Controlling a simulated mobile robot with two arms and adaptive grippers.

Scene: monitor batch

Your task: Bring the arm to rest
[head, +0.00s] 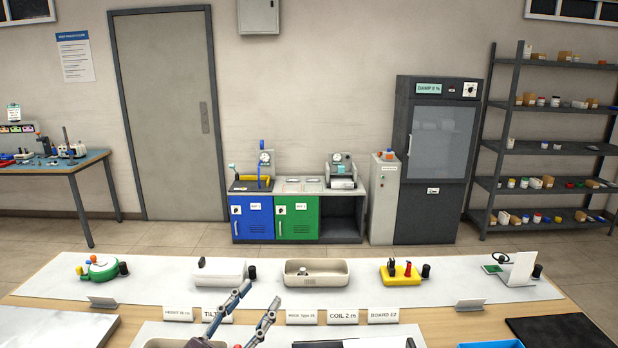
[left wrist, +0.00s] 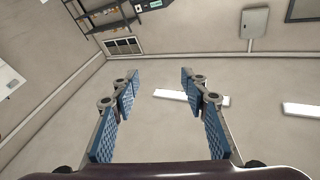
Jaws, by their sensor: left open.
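My left gripper (head: 261,293) reaches up from the bottom of the head view, in front of the labelled cards. Its two fingers are apart, with nothing between them. In the left wrist view the open fingers (left wrist: 160,76) with blue pads point toward the wall and ceiling, and the space between them is empty. My right gripper does not show in either view.
The wooden table (head: 40,292) holds a cream tray (head: 317,281), a white box (head: 219,271), a yellow stand (head: 400,279) and a green round device (head: 102,272). Several label cards (head: 342,317) stand near the gripper. Dark slabs lie along the near edge.

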